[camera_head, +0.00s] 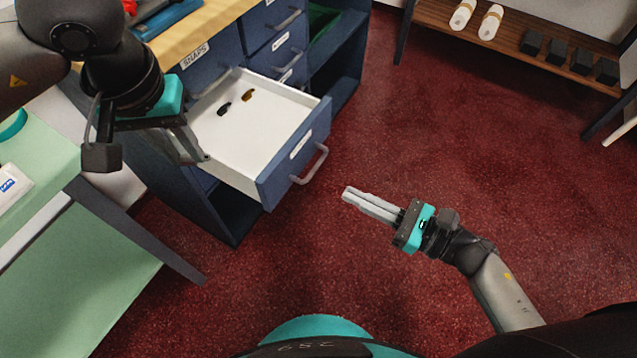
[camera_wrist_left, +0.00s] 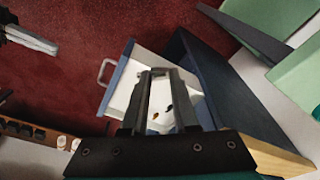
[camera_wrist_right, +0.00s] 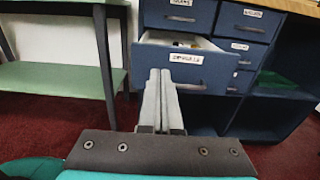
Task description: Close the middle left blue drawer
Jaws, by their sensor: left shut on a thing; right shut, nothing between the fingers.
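The middle left blue drawer (camera_head: 267,186) stands pulled well out of the blue cabinet (camera_head: 237,215), with a white interior, a label and a grey handle (camera_head: 311,167) on its front. A dark item (camera_head: 224,109) and a brownish item (camera_head: 249,96) lie inside. My left gripper (camera_head: 198,157) is at the drawer's near side wall and seems shut on it; the exact contact is unclear. Its fingers (camera_wrist_left: 167,72) cross the drawer in the left wrist view. My right gripper (camera_head: 345,194) is shut and empty, right of the handle and apart from it. The drawer front faces it in the right wrist view (camera_wrist_right: 185,68).
The drawer labelled SNAPS (camera_head: 209,66) above is shut, as are the drawers in the right column (camera_head: 277,52). A green table (camera_head: 60,190) stands at the left. A low wooden bench (camera_head: 520,43) with shoes is at the back right. Red floor in front of the drawer is free.

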